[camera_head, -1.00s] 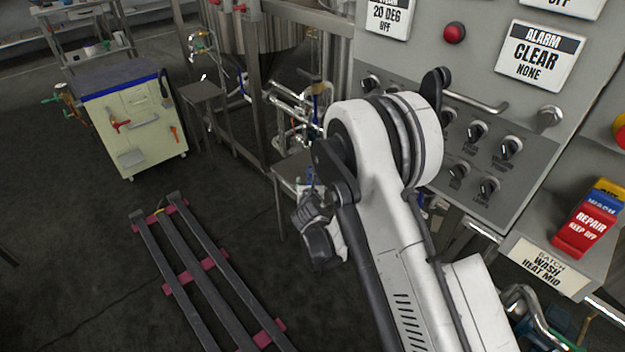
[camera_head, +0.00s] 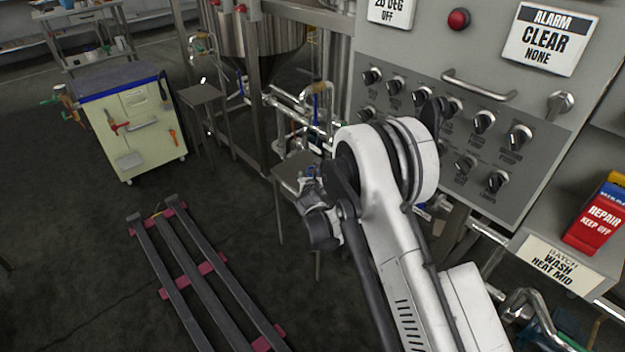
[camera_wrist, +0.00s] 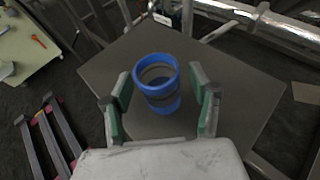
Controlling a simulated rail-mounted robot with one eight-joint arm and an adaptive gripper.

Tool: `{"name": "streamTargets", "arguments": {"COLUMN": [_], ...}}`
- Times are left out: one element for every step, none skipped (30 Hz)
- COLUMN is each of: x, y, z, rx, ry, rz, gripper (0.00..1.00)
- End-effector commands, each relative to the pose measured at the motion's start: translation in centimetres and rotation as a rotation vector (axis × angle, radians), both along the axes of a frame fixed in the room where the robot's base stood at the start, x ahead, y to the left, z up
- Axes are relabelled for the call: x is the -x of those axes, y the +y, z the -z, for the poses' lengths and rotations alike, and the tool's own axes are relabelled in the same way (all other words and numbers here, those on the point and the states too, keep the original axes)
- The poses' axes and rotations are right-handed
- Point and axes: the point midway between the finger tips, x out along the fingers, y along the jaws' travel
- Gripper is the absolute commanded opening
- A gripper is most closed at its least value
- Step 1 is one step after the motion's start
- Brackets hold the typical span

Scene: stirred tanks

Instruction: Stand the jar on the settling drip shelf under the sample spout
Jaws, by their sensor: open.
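A blue jar (camera_wrist: 160,72) with a dark grey band stands upright on a square grey shelf (camera_wrist: 115,68) in the wrist view. My gripper (camera_wrist: 160,106) is open, with one green-padded finger on each side of the jar. Gaps show between the fingers and the jar, so it does not look gripped. In the head view a small grey shelf (camera_head: 290,165) stands below the tank piping, beside my wrist. My arm hides most of the gripper there, and I cannot make out the jar. I cannot clearly tell the sample spout in either view.
Metal pipes (camera_wrist: 265,20) run just behind the shelf. A second small stand (camera_head: 200,93) is farther left, near a cream tool cart (camera_head: 135,125). A control panel (camera_head: 450,130) is close on the right. A low rail frame (camera_head: 190,265) lies on the floor.

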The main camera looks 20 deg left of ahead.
Motion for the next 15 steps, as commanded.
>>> {"name": "streamTargets", "arguments": {"x": [0.02,0.02,0.02,0.03,0.03,0.03,0.03,0.03,0.03,0.03,0.03,0.03,0.04,0.04,0.04], "y": [-0.01,-0.01,-0.01,-0.01,-0.01,-0.01,-0.01,-0.01,-0.02,-0.02,-0.02,-0.02,-0.01,-0.01,-0.01], "z": [-0.05,-0.06,-0.06,-0.07,-0.07,-0.06,-0.06,-0.06,-0.06,-0.06,-0.06,-0.06,-0.06,-0.06,-0.06], "rx": [0.0,0.0,0.0,0.0,0.0,0.0,0.0,0.0,0.0,0.0,0.0,0.0,0.0,0.0,0.0], "ry": [0.0,0.0,0.0,0.0,0.0,0.0,0.0,0.0,0.0,0.0,0.0,0.0,0.0,0.0,0.0], "rz": [0.0,0.0,0.0,0.0,0.0,0.0,0.0,0.0,0.0,0.0,0.0,0.0,0.0,0.0,0.0], "gripper": [0.56,0.55,0.5,0.46,0.42,0.36,0.33,0.28,0.23,0.19,0.15,0.1,0.06,0.05,0.01]}}
